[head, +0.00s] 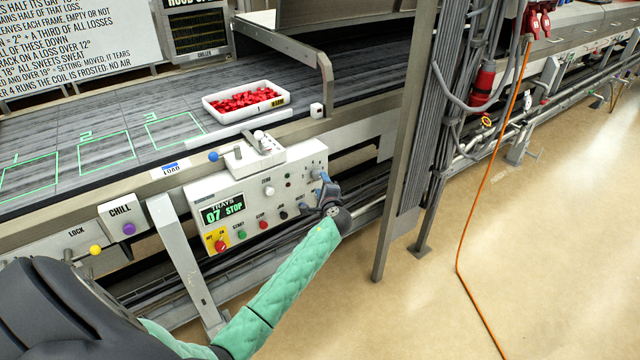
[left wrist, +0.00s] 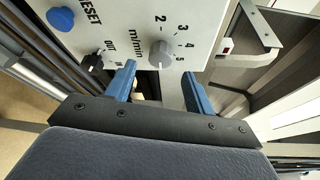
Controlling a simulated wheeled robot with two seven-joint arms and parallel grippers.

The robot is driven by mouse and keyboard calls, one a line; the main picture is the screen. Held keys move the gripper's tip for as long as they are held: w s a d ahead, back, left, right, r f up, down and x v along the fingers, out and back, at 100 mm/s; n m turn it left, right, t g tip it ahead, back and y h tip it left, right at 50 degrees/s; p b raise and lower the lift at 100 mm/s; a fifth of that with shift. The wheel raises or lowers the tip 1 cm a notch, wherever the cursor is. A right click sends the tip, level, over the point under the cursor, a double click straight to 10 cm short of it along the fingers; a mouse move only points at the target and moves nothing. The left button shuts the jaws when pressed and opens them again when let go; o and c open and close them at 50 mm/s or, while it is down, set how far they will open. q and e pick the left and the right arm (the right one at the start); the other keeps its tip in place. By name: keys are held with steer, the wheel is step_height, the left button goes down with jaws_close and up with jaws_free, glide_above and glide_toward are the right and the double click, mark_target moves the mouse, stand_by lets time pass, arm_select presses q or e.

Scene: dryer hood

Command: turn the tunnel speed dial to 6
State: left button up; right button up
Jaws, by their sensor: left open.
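The speed dial (left wrist: 161,53) is a round grey knob marked m/min on a pale control panel (head: 258,181), with the numbers 2, 3, 4 and 5 visible around it in the left wrist view. I cannot tell which number it points to. My left gripper (left wrist: 158,73) is open, with one blue finger to each side of the dial and the fingertips close to the panel. I cannot tell whether they touch the knob. In the head view my left gripper (head: 326,188) is at the panel's right end and partly hides the dial area.
A blue RESET button (left wrist: 60,18) and a black OUT switch (left wrist: 91,62) sit left of the dial. The panel display (head: 222,211) reads TRAYS 07 STOP. A tray of red sweets (head: 243,101) stands on the belt. A grey post (head: 404,150) rises right of the panel.

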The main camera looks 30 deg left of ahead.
arm_select(q)
steer(key=v, duration=0.2)
steer(key=shift+s+d, duration=0.2)
steer(key=shift+d, duration=0.1)
arm_select(e)
steer(key=r, duration=0.3)
steer(key=shift+w+a, duration=0.15)
steer(key=shift+w, duration=0.1)
arm_select(q)
steer(key=shift+n, duration=0.3)
arm_select(e)
steer(key=shift+f, duration=0.1)
